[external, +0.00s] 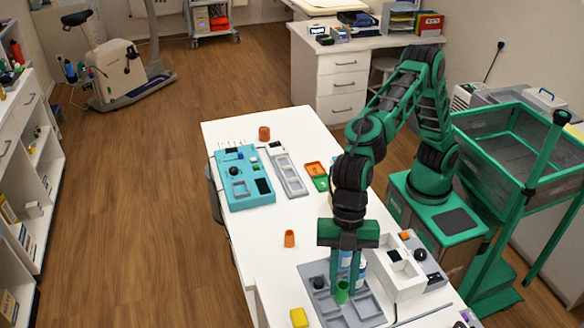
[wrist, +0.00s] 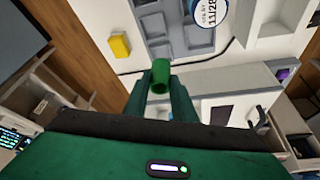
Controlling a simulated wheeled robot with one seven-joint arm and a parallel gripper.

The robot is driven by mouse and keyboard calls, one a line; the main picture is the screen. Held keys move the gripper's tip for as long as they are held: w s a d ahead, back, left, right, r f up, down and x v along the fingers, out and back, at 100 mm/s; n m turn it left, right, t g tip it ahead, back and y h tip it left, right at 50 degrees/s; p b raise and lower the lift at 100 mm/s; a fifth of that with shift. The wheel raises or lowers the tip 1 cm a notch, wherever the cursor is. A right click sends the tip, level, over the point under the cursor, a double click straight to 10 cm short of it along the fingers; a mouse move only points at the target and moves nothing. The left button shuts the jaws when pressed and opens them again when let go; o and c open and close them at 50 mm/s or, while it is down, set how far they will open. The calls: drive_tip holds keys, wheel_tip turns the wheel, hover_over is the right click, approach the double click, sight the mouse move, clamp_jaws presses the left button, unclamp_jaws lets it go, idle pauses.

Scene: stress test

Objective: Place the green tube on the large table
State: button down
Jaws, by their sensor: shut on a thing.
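My gripper (external: 346,291) is above the near end of the long white table (external: 268,262), pointing down. Its two fingers are shut on the green tube (external: 342,292), which shows small between the fingertips. In the wrist view my gripper (wrist: 160,92) holds the tube (wrist: 160,72), with its open end facing the camera. The tube is over or near a grey panel with recesses (external: 311,272). I cannot tell whether it touches the panel.
A bottle with a blue-and-white label (external: 362,275) stands close behind the fingers. A white compartment box (external: 405,286) is on the right. A yellow block (external: 299,317) and an orange cup (external: 289,238) are on the left. A teal panel (external: 236,203) lies farther back. Bare tabletop shows mid-table.

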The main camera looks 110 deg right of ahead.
drive_tip(key=shift+s+a+r, duration=0.7)
drive_tip(key=shift+s+r, duration=0.3)
drive_tip(key=shift+r, duration=2.25)
drive_tip(key=d+f+m+t+h, duration=0.3)
drive_tip(key=d+m+h, duration=0.2)
drive_tip(key=d+m, duration=1.1)
drive_tip(key=s+d+r+m+g+h, duration=0.3)
drive_tip(key=s+d+m+g+h, duration=0.15)
drive_tip(key=s+d+m, duration=0.8)
drive_tip(key=f+m, duration=0.1)
drive_tip(key=f, duration=0.7)
drive_tip(key=w+f+m, duration=0.1)
drive_tip(key=f, duration=0.7)
drive_tip(key=w+f+m+y, duration=0.1)
drive_tip(key=f, duration=0.6)
drive_tip(key=shift+w+d+f, duration=0.2)
drive_tip(key=shift+d+f, duration=0.2)
drive_tip(key=shift+f, duration=0.1)
drive_tip(key=c, duration=1.5)
unclamp_jaws()
